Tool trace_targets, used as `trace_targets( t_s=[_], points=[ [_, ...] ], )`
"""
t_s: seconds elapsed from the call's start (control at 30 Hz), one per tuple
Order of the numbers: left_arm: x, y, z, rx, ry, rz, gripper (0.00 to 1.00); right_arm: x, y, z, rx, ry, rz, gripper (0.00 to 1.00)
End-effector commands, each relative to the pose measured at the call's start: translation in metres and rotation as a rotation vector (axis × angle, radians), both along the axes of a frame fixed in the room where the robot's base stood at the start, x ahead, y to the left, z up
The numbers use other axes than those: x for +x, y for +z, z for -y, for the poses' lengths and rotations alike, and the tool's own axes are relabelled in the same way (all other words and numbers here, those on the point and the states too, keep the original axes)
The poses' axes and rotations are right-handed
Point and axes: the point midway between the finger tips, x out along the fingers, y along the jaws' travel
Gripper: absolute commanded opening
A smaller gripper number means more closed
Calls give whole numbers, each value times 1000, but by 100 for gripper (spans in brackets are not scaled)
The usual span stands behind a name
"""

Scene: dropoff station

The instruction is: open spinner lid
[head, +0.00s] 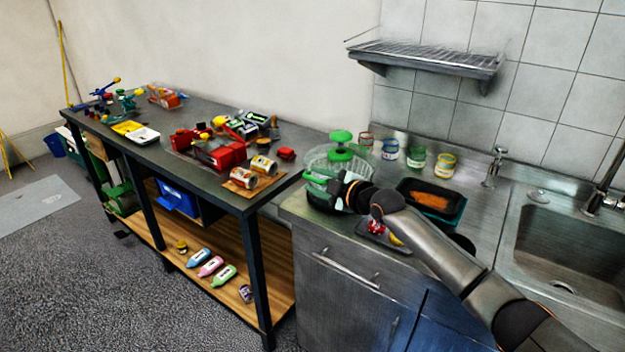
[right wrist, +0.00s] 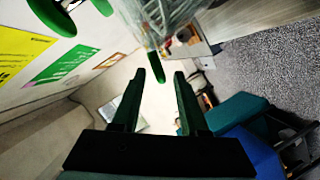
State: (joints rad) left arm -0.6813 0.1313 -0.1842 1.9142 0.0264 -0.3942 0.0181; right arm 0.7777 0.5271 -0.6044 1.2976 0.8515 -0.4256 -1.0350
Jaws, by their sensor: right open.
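The spinner (head: 325,155) stands on the steel counter, with a clear bowl and a green round knob (head: 341,136) on top. Its lid appears to be on the bowl, though the rim is partly hidden. My right gripper (head: 316,186) is in front of the spinner, low by its near side, with green fingers pointing left. In the right wrist view the gripper (right wrist: 161,74) is open and nothing is clearly held. Clear plastic (right wrist: 165,18) shows beyond the fingertips, with a narrow green part (right wrist: 157,66) hanging near them. I cannot tell whether they touch. My left gripper is not in view.
Several coloured jars (head: 416,158) stand behind on the counter. A dark tray with orange contents (head: 430,200) and the sink (head: 570,250) are to the right. A workbench (head: 205,115) with toys and cans adjoins at left. A wall rack (head: 430,58) hangs above.

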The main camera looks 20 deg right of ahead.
Motion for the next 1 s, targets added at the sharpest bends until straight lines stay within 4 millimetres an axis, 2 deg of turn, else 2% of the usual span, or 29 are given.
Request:
trace_targets(
  t_s=[0.2, 0.57, 0.93, 1.0],
  points=[
    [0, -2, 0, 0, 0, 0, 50, 14, -4, -6, 0, 0, 0, 43],
    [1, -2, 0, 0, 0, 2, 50, 16, -4, -7, 0, 0, 0, 43],
    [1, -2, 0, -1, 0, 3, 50, 16, -6, -7, -1, 1, -3, 3],
    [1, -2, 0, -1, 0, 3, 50, 16, -6, -7, -1, 1, -4, 0]
  ],
)
